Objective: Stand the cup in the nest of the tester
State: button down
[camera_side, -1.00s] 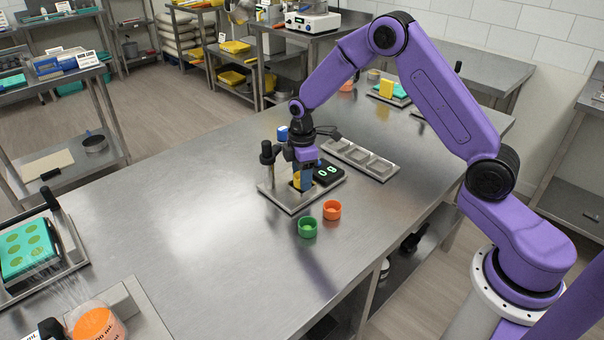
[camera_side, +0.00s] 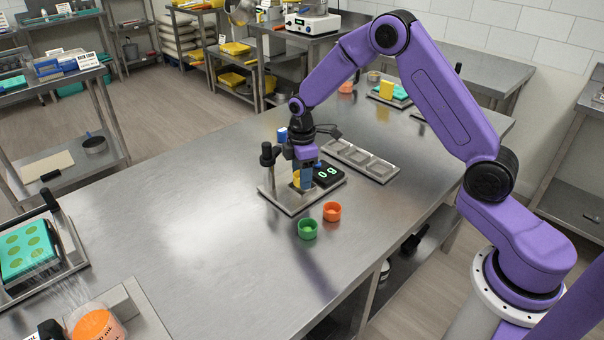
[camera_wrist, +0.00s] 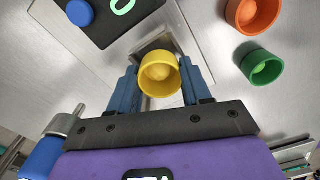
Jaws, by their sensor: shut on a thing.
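My gripper (camera_side: 303,176) points down over the tester (camera_side: 291,200), a steel plate with a black post and a black display reading "09". In the wrist view, my gripper's blue fingers (camera_wrist: 160,84) are shut on a yellow cup (camera_wrist: 160,80), one on each side of it. The cup is upright, with a yellow lump inside. It is at the tester's square nest (camera_wrist: 165,43), partly covering it. The cup (camera_side: 297,177) is mostly hidden by a finger in the side view. I cannot tell whether its base touches the nest floor.
A green cup (camera_side: 307,230) and an orange cup (camera_side: 332,211) stand on the table in front of the tester. A steel tray with several square hollows (camera_side: 361,160) lies behind it to the right. The table's left middle is clear.

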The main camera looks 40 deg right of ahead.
jog(key=shift+f, duration=0.15)
jog(key=shift+f, duration=0.35)
jog(key=shift+r, duration=0.1)
dwell(0.3)
jog(key=shift+r, duration=0.4)
jog(key=shift+d+f, duration=0.1)
jog(key=shift+f, duration=0.15)
dwell(1.3)
jog(key=shift+r, duration=0.25)
jog(key=shift+s+f, duration=0.1)
jog(key=shift+f, duration=0.2)
dwell(0.8)
jog(key=shift+f, duration=0.2)
jog(key=shift+r, duration=0.15)
